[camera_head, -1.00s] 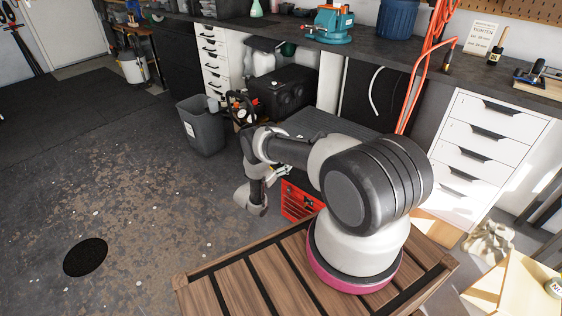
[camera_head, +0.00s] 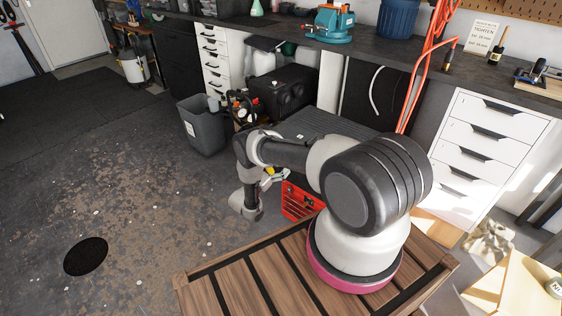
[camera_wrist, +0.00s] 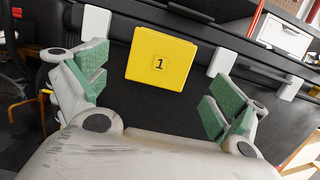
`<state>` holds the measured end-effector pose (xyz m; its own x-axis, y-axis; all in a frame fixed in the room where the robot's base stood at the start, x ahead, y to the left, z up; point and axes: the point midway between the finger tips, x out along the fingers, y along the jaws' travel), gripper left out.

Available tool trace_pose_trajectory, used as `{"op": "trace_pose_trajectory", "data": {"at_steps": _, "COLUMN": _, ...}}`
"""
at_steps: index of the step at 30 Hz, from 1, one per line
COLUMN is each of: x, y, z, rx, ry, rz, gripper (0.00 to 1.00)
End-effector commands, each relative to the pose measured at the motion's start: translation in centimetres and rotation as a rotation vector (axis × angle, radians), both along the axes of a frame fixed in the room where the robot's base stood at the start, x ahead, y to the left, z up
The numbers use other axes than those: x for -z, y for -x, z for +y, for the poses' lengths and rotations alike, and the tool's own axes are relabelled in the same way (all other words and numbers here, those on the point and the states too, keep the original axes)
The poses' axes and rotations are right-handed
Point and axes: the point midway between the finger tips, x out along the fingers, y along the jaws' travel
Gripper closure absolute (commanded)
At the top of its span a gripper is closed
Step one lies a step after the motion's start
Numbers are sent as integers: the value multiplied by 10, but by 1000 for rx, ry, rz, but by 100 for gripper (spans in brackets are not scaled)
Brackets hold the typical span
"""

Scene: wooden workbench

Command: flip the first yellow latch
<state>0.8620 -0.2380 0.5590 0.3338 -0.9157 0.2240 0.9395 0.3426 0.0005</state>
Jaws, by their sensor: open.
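The yellow latch (camera_wrist: 160,58) is a square plate marked "1" on the front of a dark case (camera_wrist: 178,118) in the wrist view. My gripper (camera_wrist: 158,88) is open, with its green-padded fingers spread to the left and right of the latch. No finger visibly grips the latch; whether a finger touches it cannot be told. In the head view my arm mostly hides the gripper and the case front. A small yellow patch shows beside my wrist there, but I cannot tell whether it is this latch.
White clips flank the latch (camera_wrist: 95,22), (camera_wrist: 222,62) on the case. The floor to the left is open.

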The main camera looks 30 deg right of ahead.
Motion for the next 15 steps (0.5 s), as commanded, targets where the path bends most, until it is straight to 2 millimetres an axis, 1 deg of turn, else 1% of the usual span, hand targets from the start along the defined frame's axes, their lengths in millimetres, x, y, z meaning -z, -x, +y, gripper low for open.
{"op": "trace_pose_trajectory", "data": {"at_steps": 1, "x": 4, "y": 3, "z": 13, "rx": -6, "ry": 0, "rz": 3, "gripper": 4}}
{"op": "trace_pose_trajectory", "data": {"at_steps": 6, "x": 12, "y": 16, "z": 48, "rx": -5, "ry": -1, "rz": 1, "gripper": 4}}
{"op": "trace_pose_trajectory", "data": {"at_steps": 9, "x": 16, "y": 22, "z": 64, "rx": -4, "ry": -1, "rz": 1, "gripper": 4}}
{"op": "trace_pose_trajectory", "data": {"at_steps": 12, "x": 19, "y": 27, "z": 75, "rx": -3, "ry": 0, "rz": 2, "gripper": 4}}
{"op": "trace_pose_trajectory", "data": {"at_steps": 15, "x": 20, "y": 29, "z": 80, "rx": 0, "ry": -1, "rz": 1, "gripper": 4}}
